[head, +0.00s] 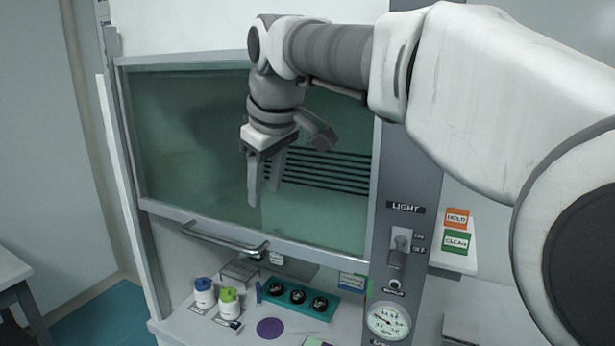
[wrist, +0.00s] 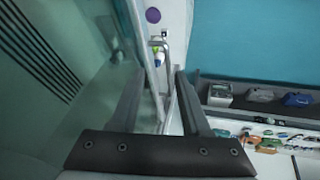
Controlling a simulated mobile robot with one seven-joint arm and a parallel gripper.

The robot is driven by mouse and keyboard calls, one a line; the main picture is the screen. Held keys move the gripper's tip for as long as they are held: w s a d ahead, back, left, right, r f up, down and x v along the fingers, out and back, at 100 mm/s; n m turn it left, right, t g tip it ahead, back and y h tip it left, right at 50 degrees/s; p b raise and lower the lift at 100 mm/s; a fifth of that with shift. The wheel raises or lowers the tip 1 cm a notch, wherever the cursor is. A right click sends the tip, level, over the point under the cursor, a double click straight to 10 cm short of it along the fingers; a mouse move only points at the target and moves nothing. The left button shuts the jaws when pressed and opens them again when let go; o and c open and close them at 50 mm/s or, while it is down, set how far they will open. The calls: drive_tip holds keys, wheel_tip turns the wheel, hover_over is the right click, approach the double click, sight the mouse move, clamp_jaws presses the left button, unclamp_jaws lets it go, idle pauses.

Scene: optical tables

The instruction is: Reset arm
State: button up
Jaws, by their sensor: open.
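My gripper (head: 264,178) hangs pointing down in front of the glass sash (head: 190,140) of a fume hood. Its two fingers are apart with nothing between them. In the wrist view my gripper (wrist: 160,95) shows both dark fingers spread, with the sash on the left and the hood's handle seen beyond between them. My arm reaches in from the right of the head view, bent at the elbow and wrist. I cannot tell the exact gap between the fingers and the glass.
The sash handle (head: 225,241) sticks out below my gripper. On the hood's work surface are a blue-capped bottle (head: 204,293), a green-capped bottle (head: 229,303), a teal tray (head: 333,312) and a purple disc (head: 270,328). A panel with a light switch (head: 402,240) and gauge (head: 388,320) stands right.

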drive_tip(key=s+d+f+m+t+h+b, duration=0.1)
drive_tip(key=s+d+f+m, duration=0.2)
drive_tip(key=s+d, duration=0.35)
drive_tip(key=s+d+f+m+h, duration=0.1)
drive_tip(key=s+d+f+m, duration=0.25)
drive_tip(key=d, duration=0.55)
drive_tip(key=s+d+f+m, duration=0.5)
drive_tip(key=s+d+f, duration=0.3)
drive_tip(key=s+f, duration=0.3)
drive_tip(key=shift+s+f+b, duration=0.2)
drive_tip(key=shift+s+b, duration=0.05)
drive_tip(key=shift+b, duration=0.1)
